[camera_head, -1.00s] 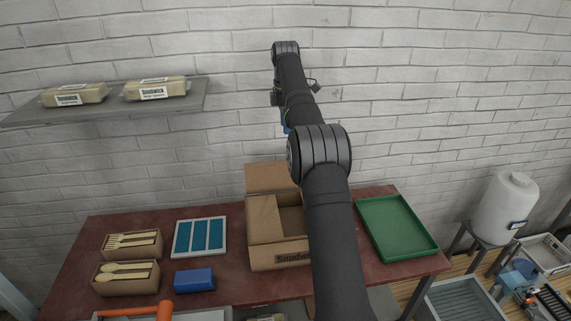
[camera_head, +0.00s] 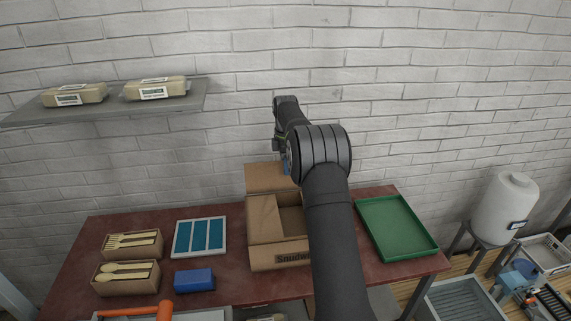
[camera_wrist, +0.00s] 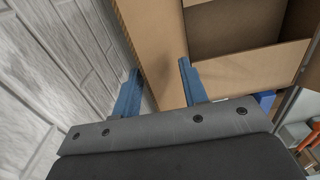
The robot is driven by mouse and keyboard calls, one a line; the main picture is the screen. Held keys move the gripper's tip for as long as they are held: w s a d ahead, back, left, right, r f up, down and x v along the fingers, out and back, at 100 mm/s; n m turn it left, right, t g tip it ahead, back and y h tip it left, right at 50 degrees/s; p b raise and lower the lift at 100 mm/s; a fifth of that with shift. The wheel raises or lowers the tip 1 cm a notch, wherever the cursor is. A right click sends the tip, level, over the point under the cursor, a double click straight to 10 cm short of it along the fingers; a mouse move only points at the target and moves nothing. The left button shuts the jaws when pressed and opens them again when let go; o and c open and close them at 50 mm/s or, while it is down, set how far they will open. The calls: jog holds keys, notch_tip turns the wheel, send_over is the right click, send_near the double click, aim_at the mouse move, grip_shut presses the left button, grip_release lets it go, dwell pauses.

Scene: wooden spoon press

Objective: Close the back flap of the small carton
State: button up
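The small carton (camera_head: 262,260) is an open brown cardboard box with a printed front, on the red table right of centre. My arm hides its right part. Its back flap (camera_head: 264,177) stands up at the rear, near the wall. My gripper (camera_head: 287,168) is at that flap, mostly hidden by my arm; only a bit of blue finger shows. In the wrist view, the two blue fingers of my gripper (camera_wrist: 160,66) are wide apart, with the back flap (camera_wrist: 150,30) showing between them. Contact cannot be told. The carton's inside (camera_wrist: 235,30) shows at the upper right.
A green tray (camera_head: 398,228) lies right of the carton. Left are a blue-panelled tray (camera_head: 200,237), a blue block (camera_head: 194,280) and boxes of wooden cutlery (camera_head: 126,277). The brick wall (camera_head: 400,90) is close behind the table. A shelf (camera_head: 110,108) holds two packages.

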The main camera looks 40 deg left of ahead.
jog(key=shift+c, duration=0.2)
grip_shut()
jog(key=shift+d, duration=0.1)
